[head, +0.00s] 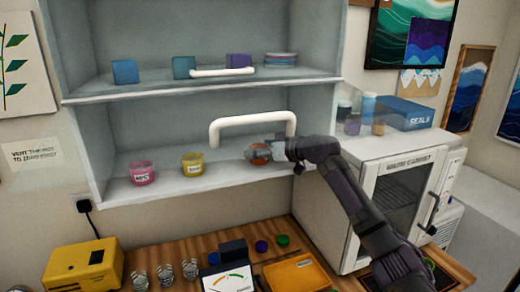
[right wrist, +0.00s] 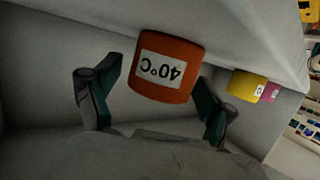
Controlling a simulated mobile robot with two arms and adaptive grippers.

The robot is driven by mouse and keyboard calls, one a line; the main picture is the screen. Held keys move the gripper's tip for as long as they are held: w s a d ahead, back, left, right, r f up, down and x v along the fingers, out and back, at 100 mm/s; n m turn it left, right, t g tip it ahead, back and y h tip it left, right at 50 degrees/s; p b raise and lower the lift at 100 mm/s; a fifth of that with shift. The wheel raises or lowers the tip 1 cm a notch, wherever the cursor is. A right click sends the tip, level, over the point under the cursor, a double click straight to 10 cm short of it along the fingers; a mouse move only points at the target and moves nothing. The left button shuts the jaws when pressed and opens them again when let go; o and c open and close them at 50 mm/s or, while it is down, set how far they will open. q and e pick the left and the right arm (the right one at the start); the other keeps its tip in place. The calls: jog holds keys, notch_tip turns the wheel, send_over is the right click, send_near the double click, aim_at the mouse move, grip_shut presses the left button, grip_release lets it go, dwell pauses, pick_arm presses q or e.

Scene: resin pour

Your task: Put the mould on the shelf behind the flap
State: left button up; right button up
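No object is clearly recognisable as the mould. An orange tray (head: 298,274) lies on the wooden bench. An orange jar (head: 259,154) stands at the right of the lower shelf; its 40°C label shows upside down in the right wrist view (right wrist: 168,68). My right gripper (head: 272,149) is at this jar. In the right wrist view its fingers (right wrist: 160,88) are spread, one each side of the jar, with a gap on the left. A white arched handle (head: 252,117) shows in front of the lower compartment; whether it belongs to the flap is unclear. My left gripper is out of view.
A pink jar (head: 142,173) and a yellow jar (head: 193,164) stand left on the lower shelf. Coloured blocks, including a teal one (head: 184,67), sit on the upper shelf. A white warm cabinet (head: 367,170) stands right. The bench holds a yellow box (head: 84,268) and small cups.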

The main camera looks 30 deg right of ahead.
jog(key=shift+r, duration=0.25)
jog(key=shift+s+d+f, duration=0.1)
jog(key=shift+s+f, duration=0.05)
jog(key=shift+s, duration=0.2)
jog(key=b+v, duration=0.5)
jog(key=v, duration=0.6)
jog(key=shift+r+b, duration=0.3)
jog(key=shift+s, duration=0.1)
